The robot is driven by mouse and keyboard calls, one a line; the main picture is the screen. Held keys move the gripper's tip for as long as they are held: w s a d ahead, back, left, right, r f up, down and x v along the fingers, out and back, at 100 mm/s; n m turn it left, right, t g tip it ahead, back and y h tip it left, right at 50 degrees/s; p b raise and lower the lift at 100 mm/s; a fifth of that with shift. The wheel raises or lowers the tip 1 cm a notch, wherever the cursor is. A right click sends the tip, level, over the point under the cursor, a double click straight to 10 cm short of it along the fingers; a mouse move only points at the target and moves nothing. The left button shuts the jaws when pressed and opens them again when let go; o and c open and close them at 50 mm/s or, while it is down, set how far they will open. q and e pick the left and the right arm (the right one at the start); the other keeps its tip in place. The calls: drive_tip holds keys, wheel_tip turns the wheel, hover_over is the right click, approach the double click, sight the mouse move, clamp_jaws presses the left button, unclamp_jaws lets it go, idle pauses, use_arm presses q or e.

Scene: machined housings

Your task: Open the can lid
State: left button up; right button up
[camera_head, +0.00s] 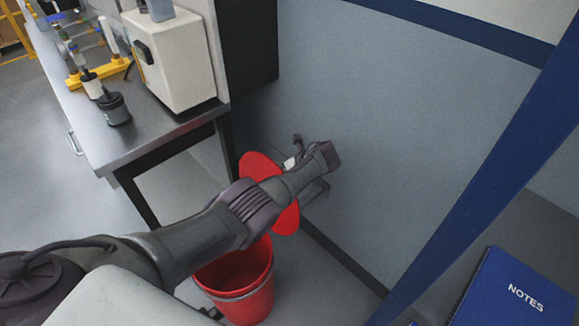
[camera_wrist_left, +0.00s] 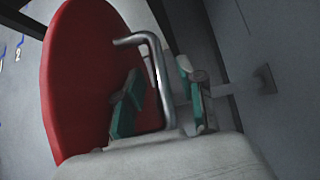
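The can is a red bucket (camera_head: 238,280) on the floor below my left arm. Its round red lid (camera_head: 286,219) is raised and tilted steeply near the wall, partly hidden behind my arm. In the left wrist view the lid (camera_wrist_left: 75,80) fills the left side. A bent metal handle (camera_wrist_left: 162,85) stands beside its face. My left gripper (camera_wrist_left: 158,102) has its teal fingers apart, with the handle between them and a visible gap at the left finger. In the head view my arm hides most of the fingers. My right gripper is in neither view.
A metal workbench (camera_head: 100,150) at upper left carries a white machine (camera_head: 175,65) and a dark cylinder (camera_head: 115,109). A grey wall (camera_head: 400,130) stands close behind the lid. A blue notes binder (camera_head: 515,290) is at lower right.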

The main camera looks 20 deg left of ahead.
use_arm(q)
drive_tip(key=v, duration=1.1)
drive_tip(key=shift+d+r, duration=0.25)
drive_tip(key=shift+d, duration=0.1)
drive_tip(key=shift+s, duration=0.1)
